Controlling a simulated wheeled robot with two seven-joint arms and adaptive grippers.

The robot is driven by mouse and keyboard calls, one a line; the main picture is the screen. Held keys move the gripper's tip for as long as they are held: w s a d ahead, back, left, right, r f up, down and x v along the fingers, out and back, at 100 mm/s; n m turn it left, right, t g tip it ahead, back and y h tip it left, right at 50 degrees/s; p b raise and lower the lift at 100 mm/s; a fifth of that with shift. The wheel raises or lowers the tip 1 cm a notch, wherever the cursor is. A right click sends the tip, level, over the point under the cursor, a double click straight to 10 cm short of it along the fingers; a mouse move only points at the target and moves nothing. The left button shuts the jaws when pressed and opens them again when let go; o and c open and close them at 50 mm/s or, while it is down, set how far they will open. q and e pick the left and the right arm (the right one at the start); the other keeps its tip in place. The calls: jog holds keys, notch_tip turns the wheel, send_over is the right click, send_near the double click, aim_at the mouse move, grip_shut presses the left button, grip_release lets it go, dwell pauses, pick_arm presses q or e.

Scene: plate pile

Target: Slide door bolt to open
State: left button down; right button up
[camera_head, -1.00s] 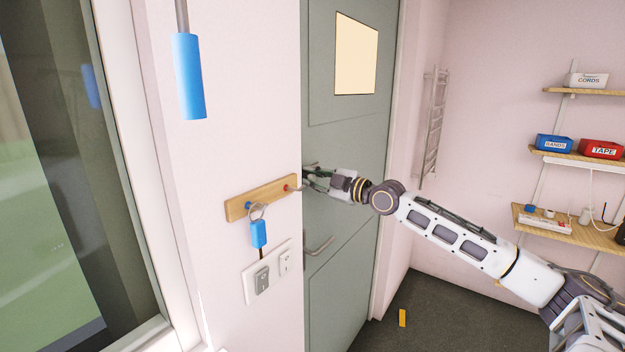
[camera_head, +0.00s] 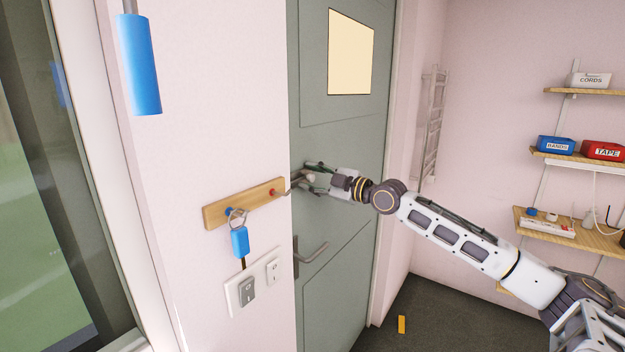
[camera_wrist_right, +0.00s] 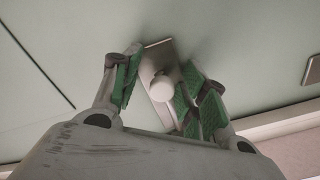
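The grey-green door (camera_head: 340,140) stands shut in the head view, with a lever handle (camera_head: 312,255) low on its left side. The door bolt shows in the right wrist view as a metal plate (camera_wrist_right: 157,57) with a round pale knob (camera_wrist_right: 162,89). My right gripper (camera_head: 308,180) is at the door's left edge, above the handle. In the right wrist view its green-padded fingers (camera_wrist_right: 160,85) are apart, one on each side of the knob. The right finger is close to the knob; I cannot tell whether it touches. My left gripper is not in view.
A wooden key rack (camera_head: 245,203) with a blue-tagged key (camera_head: 240,242) hangs on the near wall, above switches (camera_head: 252,288). A blue cylinder (camera_head: 140,65) hangs upper left. Shelves (camera_head: 570,160) with boxes are at the right. Floor (camera_head: 430,310) before the door is mostly clear.

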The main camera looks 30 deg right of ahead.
jog(key=shift+s+a, duration=0.1)
jog(key=shift+a, duration=0.05)
jog(key=shift+v, duration=1.1)
jog(key=shift+s, duration=0.3)
jog(key=v, duration=0.9)
jog(key=shift+d, duration=0.25)
dwell(0.5)
dwell(0.8)
